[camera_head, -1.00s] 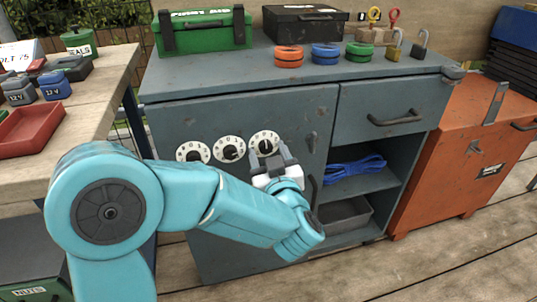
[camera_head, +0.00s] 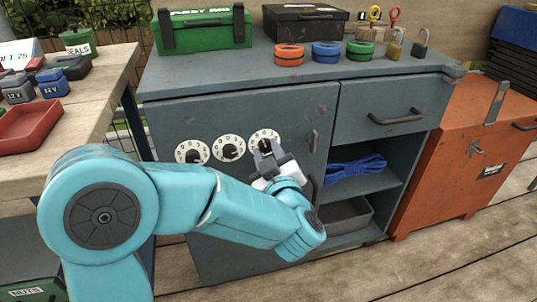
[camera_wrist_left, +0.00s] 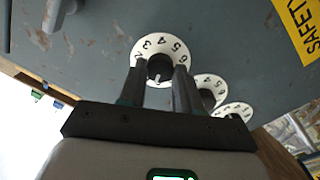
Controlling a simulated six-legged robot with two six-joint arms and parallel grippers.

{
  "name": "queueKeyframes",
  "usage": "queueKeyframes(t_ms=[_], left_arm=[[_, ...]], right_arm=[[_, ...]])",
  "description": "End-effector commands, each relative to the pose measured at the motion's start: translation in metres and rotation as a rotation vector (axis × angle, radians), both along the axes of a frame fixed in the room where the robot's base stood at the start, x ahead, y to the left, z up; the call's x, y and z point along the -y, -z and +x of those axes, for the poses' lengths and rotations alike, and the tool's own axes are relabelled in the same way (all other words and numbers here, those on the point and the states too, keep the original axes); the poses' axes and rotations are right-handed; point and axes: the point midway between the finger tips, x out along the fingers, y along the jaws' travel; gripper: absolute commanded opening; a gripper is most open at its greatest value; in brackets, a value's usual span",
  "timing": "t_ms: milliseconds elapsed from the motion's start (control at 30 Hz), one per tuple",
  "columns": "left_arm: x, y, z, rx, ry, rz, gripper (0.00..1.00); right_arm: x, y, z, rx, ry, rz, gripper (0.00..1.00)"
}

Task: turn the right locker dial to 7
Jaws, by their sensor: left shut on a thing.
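The right locker dial (camera_head: 264,134) is a white numbered disc with a black knob, the rightmost of three on the grey locker door (camera_head: 250,108). In the left wrist view the dial (camera_wrist_left: 142,50) shows 2 to 6 along its visible rim; fingers cover the rest. My left gripper (camera_head: 266,147) is shut on the dial's black knob (camera_wrist_left: 160,66), with one finger on each side. I cannot read for certain which number the knob points to. My right gripper is not in view.
The middle dial (camera_head: 228,148) and left dial (camera_head: 192,152) sit close beside it. A door handle (camera_head: 314,141) is to the right. Orange, blue and green rings, padlocks (camera_head: 396,43) and two boxes stand on the cabinet top. A workbench (camera_head: 90,110) stands at left.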

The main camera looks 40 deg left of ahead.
Motion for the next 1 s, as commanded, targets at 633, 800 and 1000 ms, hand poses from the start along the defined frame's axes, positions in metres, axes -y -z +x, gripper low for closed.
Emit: queueKeyframes(t_ms=[633, 800, 1000], left_arm=[[0.0004, 0.0005, 0.0004, 0.465, 0.001, -0.398, 0.03], [0.0005, 0.0006, 0.0006, 0.588, 0.001, -0.503, 0.03], [0.0006, 0.0006, 0.0007, 0.733, 0.000, -0.626, 0.03]], right_arm=[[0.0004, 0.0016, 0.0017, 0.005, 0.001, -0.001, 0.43], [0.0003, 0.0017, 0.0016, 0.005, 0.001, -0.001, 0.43], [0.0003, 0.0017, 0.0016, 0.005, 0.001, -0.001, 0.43]])
